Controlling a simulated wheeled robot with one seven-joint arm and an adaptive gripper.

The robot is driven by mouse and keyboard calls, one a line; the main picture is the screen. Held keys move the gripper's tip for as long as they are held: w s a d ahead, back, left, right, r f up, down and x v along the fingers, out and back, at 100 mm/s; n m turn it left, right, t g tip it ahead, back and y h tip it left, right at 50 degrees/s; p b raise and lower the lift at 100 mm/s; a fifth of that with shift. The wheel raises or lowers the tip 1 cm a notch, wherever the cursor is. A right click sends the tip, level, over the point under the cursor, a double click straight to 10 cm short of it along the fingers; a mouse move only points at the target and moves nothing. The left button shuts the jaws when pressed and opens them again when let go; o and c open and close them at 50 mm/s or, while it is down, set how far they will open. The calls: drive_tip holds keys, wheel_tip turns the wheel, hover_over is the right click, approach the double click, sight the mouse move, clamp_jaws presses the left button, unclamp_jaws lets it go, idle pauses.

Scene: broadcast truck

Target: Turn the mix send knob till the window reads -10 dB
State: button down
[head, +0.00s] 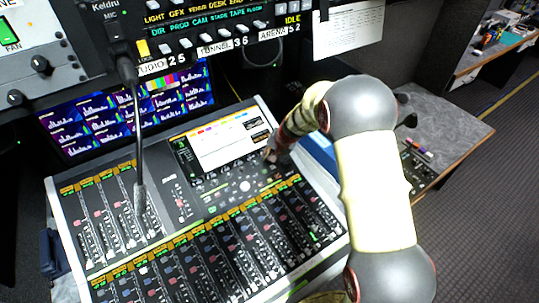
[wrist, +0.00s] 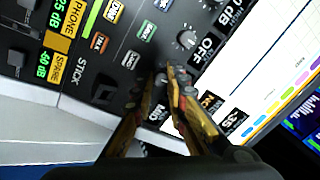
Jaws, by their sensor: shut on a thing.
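My gripper (wrist: 168,76) is shut at the mixing console's panel, its two yellow-and-black fingers close together. The mix send knob is mostly hidden between the fingertips. Near it in the wrist view, a small dark window (wrist: 232,121) shows what looks like -35; its unit is not clear. In the head view my gripper (head: 271,154) is at the right edge of the console's screen, and the knob is too small to make out there.
Another knob (wrist: 186,39) stands close by, beside a window reading OFF (wrist: 207,43). Several small coloured buttons (wrist: 131,59) lie near the fingers. The console's screen (head: 222,140) is behind, the faders (head: 215,255) in front. A gooseneck microphone (head: 137,130) hangs over the left side.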

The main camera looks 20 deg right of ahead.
drive_tip(key=shift+m, duration=0.6)
drive_tip(key=c, duration=1.8)
unclamp_jaws()
drive_tip(key=shift+o, duration=0.2)
drive_tip(key=shift+r, duration=0.1)
drive_tip(key=v, duration=1.1)
drive_tip(key=shift+s+r, duration=0.3)
drive_tip(key=shift+r, duration=0.05)
